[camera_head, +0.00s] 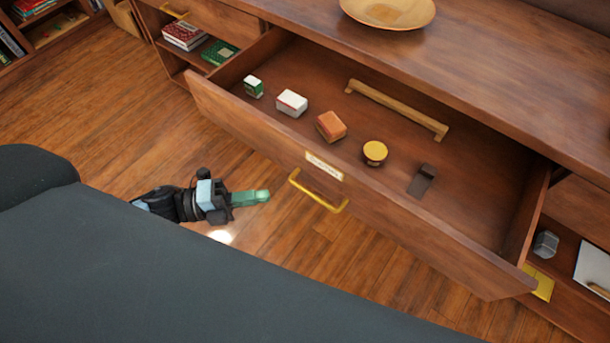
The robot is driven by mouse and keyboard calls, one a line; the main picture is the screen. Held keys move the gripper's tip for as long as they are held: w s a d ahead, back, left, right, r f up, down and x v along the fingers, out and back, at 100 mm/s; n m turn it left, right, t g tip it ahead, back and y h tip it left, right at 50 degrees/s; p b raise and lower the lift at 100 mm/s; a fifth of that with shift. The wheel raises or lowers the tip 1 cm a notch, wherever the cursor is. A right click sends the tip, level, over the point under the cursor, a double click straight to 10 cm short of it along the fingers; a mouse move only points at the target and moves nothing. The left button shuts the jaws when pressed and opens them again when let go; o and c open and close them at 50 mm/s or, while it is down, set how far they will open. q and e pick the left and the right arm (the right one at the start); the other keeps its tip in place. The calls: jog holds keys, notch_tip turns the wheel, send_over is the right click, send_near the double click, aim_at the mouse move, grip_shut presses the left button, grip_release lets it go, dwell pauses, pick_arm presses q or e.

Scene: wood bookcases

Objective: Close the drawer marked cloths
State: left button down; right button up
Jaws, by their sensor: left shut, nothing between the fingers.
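The open drawer (400,224) is pulled well out of the wooden cabinet, with a small label (324,166) on its front; the writing is too small to read. A brass bow handle (318,192) sits below the label. Inside lie a green-and-white box, a white box, an orange-brown block, a round yellow tin, a dark block and a long wooden bar (397,109). My left gripper (266,196) is shut and empty, in front of the drawer and just left of the handle, apart from it. My right gripper is not in view.
A gold bowl (388,12) stands on the cabinet top. Books (185,35) lie on an open shelf at the left. A grey faceted object (545,244) sits on the lower right shelf. Bare wood floor (100,100) lies in front of the drawer.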

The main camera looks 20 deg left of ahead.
aim_at(324, 175)
pick_arm(q)
jog(key=shift+w+d+p, duration=0.3)
jog(key=shift+w+d, duration=3.55)
jog(key=shift+d, duration=0.1)
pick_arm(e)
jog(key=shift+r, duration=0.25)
pick_arm(q)
jog(key=shift+w, duration=0.1)
